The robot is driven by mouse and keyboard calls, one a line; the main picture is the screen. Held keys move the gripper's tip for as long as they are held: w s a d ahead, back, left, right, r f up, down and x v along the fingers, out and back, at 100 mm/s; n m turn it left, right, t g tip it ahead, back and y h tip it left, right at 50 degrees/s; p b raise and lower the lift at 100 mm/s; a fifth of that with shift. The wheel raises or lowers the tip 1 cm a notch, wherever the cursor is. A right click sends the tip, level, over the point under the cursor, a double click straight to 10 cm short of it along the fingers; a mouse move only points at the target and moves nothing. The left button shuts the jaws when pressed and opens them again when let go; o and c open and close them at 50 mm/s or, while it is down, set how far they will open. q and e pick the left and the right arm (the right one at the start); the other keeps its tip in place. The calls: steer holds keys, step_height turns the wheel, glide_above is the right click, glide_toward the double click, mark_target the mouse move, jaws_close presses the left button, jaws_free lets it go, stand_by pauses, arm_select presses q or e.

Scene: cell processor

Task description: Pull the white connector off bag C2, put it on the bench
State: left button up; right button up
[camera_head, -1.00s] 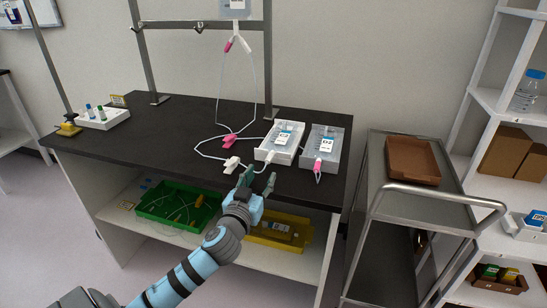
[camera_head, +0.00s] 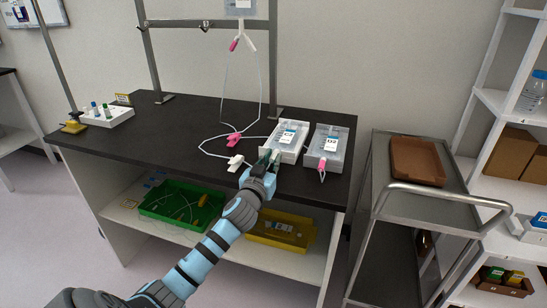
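Two clear bags in white trays lie side by side on the dark bench (camera_head: 190,130): a left bag (camera_head: 288,136) and a right bag (camera_head: 329,147). Their labels are too small to read surely, so I cannot tell which is C2. My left gripper (camera_head: 269,157) is at the front end of the left bag, where a white tube ends. Its fingers cover the white connector there, and I cannot tell whether they grip it. A pink connector (camera_head: 322,165) is at the front of the right bag. My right gripper is out of view.
A white clamp (camera_head: 236,162) and a pink clamp (camera_head: 235,139) sit on the tubing left of my gripper. Tubing rises to a hanging bag (camera_head: 240,6). A white rack (camera_head: 106,117) stands far left. The bench's left middle is clear. A steel cart (camera_head: 398,200) stands right.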

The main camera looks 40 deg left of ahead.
mark_target(271, 161)
arm_select(q)
jaws_close()
steer(key=shift+s+d, duration=0.1)
steer(key=shift+s, duration=0.15)
steer(key=shift+v, duration=1.4)
steer(key=shift+s, duration=0.2)
steer(key=shift+f+b, duration=0.5)
steer(key=shift+f, duration=0.25)
steer(key=o, duration=0.7)
jaws_free()
steer(key=v, duration=1.2)
